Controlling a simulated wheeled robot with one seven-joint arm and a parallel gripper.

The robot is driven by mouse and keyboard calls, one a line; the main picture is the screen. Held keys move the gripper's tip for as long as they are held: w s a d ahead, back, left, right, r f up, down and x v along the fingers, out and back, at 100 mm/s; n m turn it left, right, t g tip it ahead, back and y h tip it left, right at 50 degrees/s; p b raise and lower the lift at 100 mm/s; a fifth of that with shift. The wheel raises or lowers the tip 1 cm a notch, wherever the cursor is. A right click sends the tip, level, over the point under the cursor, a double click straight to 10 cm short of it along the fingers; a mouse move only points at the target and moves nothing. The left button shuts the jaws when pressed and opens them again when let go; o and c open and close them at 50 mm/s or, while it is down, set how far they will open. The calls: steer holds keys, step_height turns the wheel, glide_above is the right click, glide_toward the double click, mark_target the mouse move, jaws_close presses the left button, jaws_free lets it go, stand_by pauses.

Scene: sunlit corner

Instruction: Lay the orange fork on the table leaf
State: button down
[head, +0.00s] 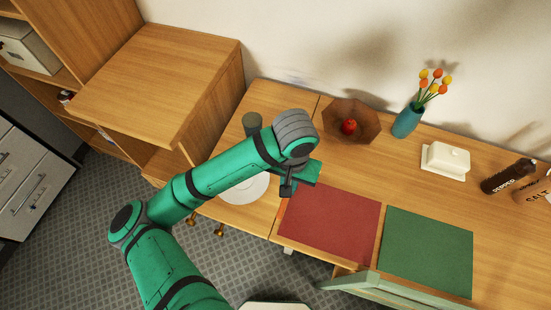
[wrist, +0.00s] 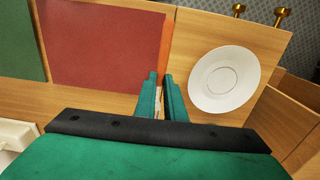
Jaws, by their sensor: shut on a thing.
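My gripper (head: 287,187) is over the table, near the seam by the red mat's upper left corner. In the wrist view its two teal fingers (wrist: 159,79) are close together, shut on the orange fork (wrist: 166,45). The fork shows as a narrow orange strip past the fingertips, beside the red mat; its tines cannot be made out. In the head view the fork is hidden behind my arm. The table leaf (head: 262,215) is the wooden section left of the seam. It also shows at the right in the wrist view (wrist: 255,38).
A white plate (head: 243,190) and a grey-green cup (head: 251,122) stand on the leaf, partly behind my arm. Red (head: 330,222) and green (head: 427,252) mats lie to the right. A brown bowl (head: 352,122) holds a red fruit. The leaf's bare wood shows around the plate.

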steer(key=w+f, duration=0.2)
steer(key=w, duration=0.1)
steer(key=w+a+f, duration=0.1)
steer(key=w+f, duration=0.1)
steer(key=w, duration=0.1)
steer(key=w+a+f, duration=0.1)
steer(key=w+f, duration=0.2)
steer(key=shift+a+f, duration=0.1)
steer(key=shift+a, duration=0.1)
steer(key=shift+w+a+f, duration=0.1)
steer(key=shift+w+f, duration=0.45)
steer(key=shift+f, duration=1.55)
steer(key=shift+f, duration=0.1)
steer(key=c, duration=1.8)
jaws_free()
steer(key=shift+c, duration=0.2)
